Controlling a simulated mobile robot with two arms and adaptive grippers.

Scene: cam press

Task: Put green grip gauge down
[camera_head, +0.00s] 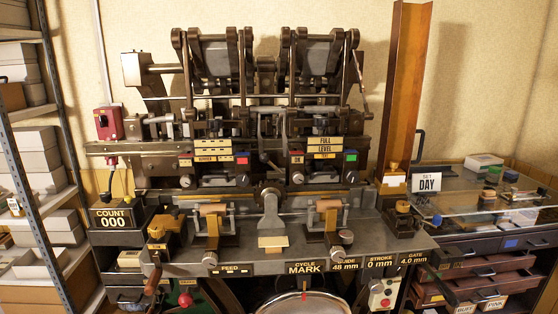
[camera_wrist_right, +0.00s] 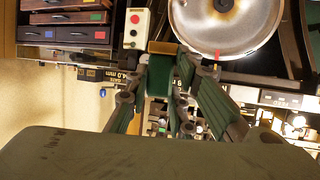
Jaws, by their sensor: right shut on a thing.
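My right gripper (camera_wrist_right: 172,78) shows in the right wrist view, its linked fingers closed around a dark green block, the green grip gauge (camera_wrist_right: 160,76). A brown-gold piece (camera_wrist_right: 162,47) sits at the gauge's far end. The gripper holds it in front of the machine, near the control box and the round pan. Much of the gauge is hidden by the fingers and its markings cannot be read. Neither gripper shows in the head view, and my left gripper is in no view.
The press (camera_head: 270,150) fills the middle of the head view. A control box (camera_wrist_right: 133,27) with a red button stands near the round pan (camera_wrist_right: 190,15). A glass-topped cabinet (camera_head: 470,212) with small items and open drawers (camera_head: 490,285) is at right. Shelves (camera_head: 35,170) stand at left.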

